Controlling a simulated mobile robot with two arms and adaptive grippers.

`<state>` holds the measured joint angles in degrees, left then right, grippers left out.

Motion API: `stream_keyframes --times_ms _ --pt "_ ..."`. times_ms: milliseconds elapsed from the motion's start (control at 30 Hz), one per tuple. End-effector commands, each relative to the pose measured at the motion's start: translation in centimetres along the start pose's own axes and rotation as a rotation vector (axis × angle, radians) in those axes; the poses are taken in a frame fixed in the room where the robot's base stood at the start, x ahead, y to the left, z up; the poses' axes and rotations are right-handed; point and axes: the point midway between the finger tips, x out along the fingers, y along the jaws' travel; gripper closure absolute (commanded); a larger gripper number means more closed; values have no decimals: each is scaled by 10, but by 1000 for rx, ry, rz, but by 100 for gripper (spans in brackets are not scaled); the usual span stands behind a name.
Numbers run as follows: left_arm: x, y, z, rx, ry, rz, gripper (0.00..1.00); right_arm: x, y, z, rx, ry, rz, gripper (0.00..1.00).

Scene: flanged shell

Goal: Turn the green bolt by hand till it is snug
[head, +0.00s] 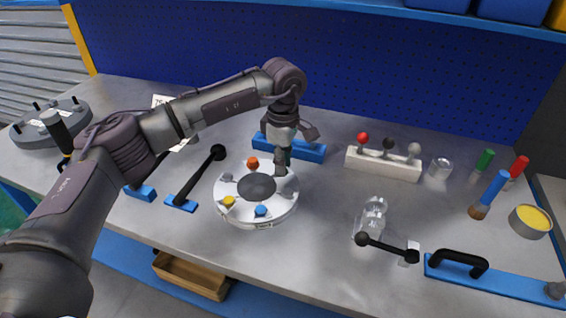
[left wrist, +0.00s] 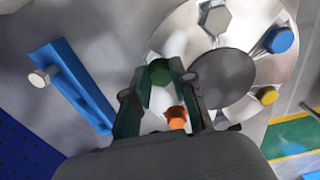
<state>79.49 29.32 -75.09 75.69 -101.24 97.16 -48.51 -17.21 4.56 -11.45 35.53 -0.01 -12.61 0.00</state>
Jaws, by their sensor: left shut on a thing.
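The flanged shell (head: 229,203) is a round pale disc with a dark grey centre, lying on the grey bench; its flange also shows in the left wrist view (left wrist: 180,48). The green bolt (left wrist: 160,72) sits at the flange's edge in the left wrist view; in the head view my gripper hides it. My left gripper (head: 283,168) comes down on the flange's far right side. In the left wrist view its fingers (left wrist: 158,78) are shut on the green bolt's head, one on each side. An orange bolt (head: 253,163), a yellow bolt (head: 229,201) and a blue bolt (head: 261,211) stand around the flange.
A blue holder (head: 300,151) stands close behind the shell. A black-handled tool (head: 200,178) lies to its left. A white rack with coloured knobs (head: 383,165), a clear jar (head: 370,219) and a black-ended bar (head: 388,247) are to the right. Bench in front is clear.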

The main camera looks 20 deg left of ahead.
Motion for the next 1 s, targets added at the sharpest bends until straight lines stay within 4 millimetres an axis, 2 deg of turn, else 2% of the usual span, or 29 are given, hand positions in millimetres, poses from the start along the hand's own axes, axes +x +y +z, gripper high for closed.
stream_keyframes --times_ms 33,300,333,467,800,867,1000 --pt "-7 4 0 -1 -3 16 100 -1 0 0 0 0 0 60" --pt "-7 4 0 -2 -3 16 100 -1 0 0 0 0 0 60" --pt "-7 4 0 -2 -3 16 72 -1 0 0 0 0 0 60" --pt "-6 3 0 -2 -2 13 50 -1 0 0 0 0 0 60" --pt "-5 2 0 -1 -1 7 50 0 3 0 -1 0 3 60" --pt "-10 2 0 -1 -1 7 50 0 2 0 -1 0 3 60" --pt "-32 2 0 -1 -2 10 50 0 1 0 -1 0 2 60"
